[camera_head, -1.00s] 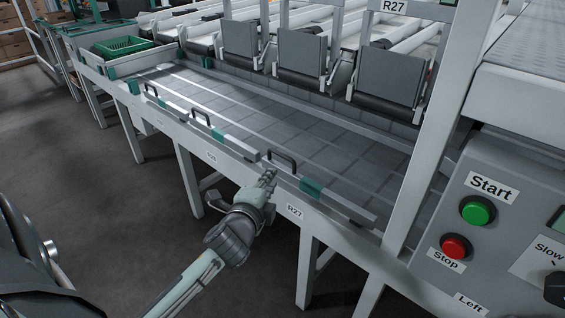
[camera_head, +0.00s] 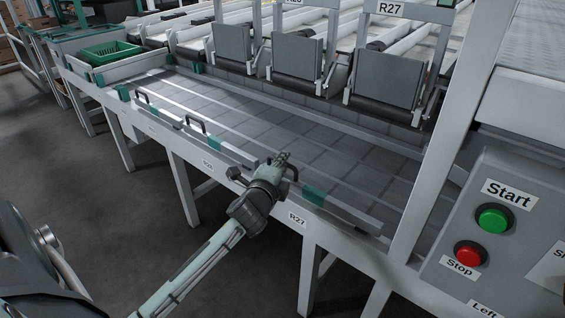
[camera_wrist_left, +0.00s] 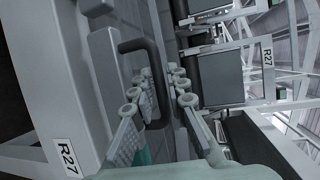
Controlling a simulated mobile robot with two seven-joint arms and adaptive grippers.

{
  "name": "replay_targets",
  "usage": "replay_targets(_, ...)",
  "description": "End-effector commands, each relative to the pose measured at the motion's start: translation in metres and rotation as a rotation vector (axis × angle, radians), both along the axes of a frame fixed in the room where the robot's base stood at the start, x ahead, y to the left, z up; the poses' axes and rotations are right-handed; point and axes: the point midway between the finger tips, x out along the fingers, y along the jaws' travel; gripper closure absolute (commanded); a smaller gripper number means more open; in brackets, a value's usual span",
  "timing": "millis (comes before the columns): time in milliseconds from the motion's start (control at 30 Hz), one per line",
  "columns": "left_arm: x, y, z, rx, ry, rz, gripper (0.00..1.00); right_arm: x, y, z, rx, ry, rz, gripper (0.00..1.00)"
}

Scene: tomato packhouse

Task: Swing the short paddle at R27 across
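The short paddle (camera_head: 345,212) at R27 is a grey bar with a green section, lying along the near edge of the belt in the head view. Its black handle (camera_head: 293,172) is partly hidden behind my left gripper (camera_head: 280,160). In the left wrist view the black handle (camera_wrist_left: 154,85) stands between the two spread fingers of my left gripper (camera_wrist_left: 160,100). The fingers are apart; I cannot tell whether either one touches the handle. An R27 label (camera_head: 297,219) is on the frame below the paddle. My right gripper is not in view.
More handled paddles (camera_head: 225,146) lie along the same edge to the left. The tiled belt (camera_head: 270,130) is empty. Grey chute plates (camera_head: 388,78) hang behind it. A white post (camera_head: 440,150) and a control box with green Start (camera_head: 494,218) and red Stop (camera_head: 469,254) buttons stand at right.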

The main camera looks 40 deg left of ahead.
Motion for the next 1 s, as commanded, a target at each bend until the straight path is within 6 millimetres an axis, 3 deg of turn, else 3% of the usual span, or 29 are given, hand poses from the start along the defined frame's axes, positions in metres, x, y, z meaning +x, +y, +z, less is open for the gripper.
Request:
replay_targets(100,0.000,0.000,0.000,0.000,0.000,0.000,1.00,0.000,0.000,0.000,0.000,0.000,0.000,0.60)
replay_targets(667,0.006,-0.001,0.002,0.003,0.001,-0.024,1.00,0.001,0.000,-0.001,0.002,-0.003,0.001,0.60)
replay_targets(867,0.028,-0.005,0.005,0.006,0.000,-0.112,1.00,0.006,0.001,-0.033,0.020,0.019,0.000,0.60)
replay_targets(1000,0.052,-0.010,0.006,0.006,0.000,-0.216,1.00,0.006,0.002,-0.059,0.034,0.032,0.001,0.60)
